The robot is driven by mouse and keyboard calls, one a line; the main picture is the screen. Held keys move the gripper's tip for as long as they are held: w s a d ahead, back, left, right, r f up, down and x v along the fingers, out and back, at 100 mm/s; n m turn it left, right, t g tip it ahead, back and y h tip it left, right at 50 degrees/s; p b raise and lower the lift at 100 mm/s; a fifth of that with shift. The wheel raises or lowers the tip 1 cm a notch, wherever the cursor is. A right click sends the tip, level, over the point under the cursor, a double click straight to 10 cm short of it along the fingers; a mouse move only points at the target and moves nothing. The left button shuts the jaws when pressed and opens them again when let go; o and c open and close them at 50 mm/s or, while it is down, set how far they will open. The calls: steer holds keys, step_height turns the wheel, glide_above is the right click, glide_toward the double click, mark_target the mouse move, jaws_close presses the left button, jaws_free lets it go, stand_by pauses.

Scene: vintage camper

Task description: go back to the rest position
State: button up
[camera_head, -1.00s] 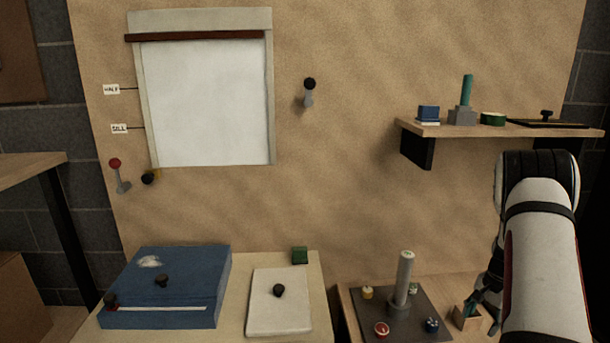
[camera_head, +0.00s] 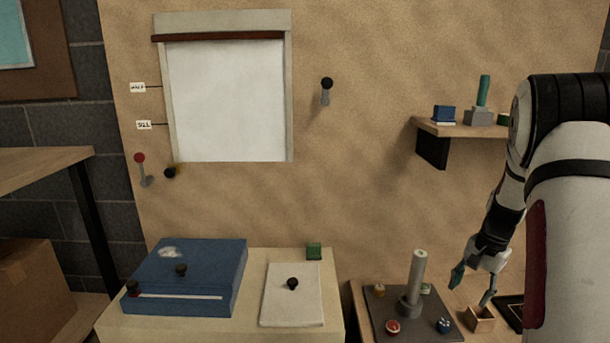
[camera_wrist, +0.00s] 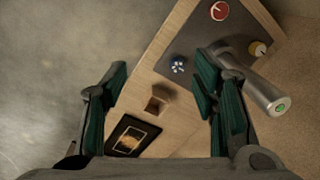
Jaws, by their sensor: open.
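My gripper (camera_head: 474,281) is at the right in the head view, in the air above the small wooden box (camera_head: 481,319) on the right table. Its teal fingers are spread and empty. In the wrist view my gripper (camera_wrist: 160,105) has its fingers wide apart, with the small wooden box (camera_wrist: 156,105) below between them. My arm rises along the right edge of the head view and hides part of the wall shelf.
A dark board (camera_head: 417,324) with a grey upright post (camera_head: 417,280) and several knobs stands left of the box. A black framed panel (camera_wrist: 131,136) lies beside the box. A blue case (camera_head: 190,278) and white plate (camera_head: 292,295) are left. A shelf (camera_head: 455,128) juts from the wall.

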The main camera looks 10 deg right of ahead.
steer(key=s+a+r+n, duration=0.35)
steer(key=a+r, duration=0.55)
steer(key=a, duration=0.3)
steer(key=s+a+r+n, duration=0.3)
steer(key=s+a+r, duration=0.2)
steer(key=a+r, duration=0.55)
steer(key=s+a+n, duration=0.3)
steer(key=s+a, duration=0.4)
steer(key=s, duration=0.4)
steer(key=s+a+n, duration=0.4)
steer(key=s+a, duration=0.2)
steer(key=s, duration=0.6)
step_height(320, 180, up, 36)
steer(key=t+p, duration=0.3)
steer(key=p, duration=3.1)
steer(key=shift+d+h, duration=0.2)
steer(key=shift+h, duration=0.1)
steer(key=shift+n, duration=0.25)
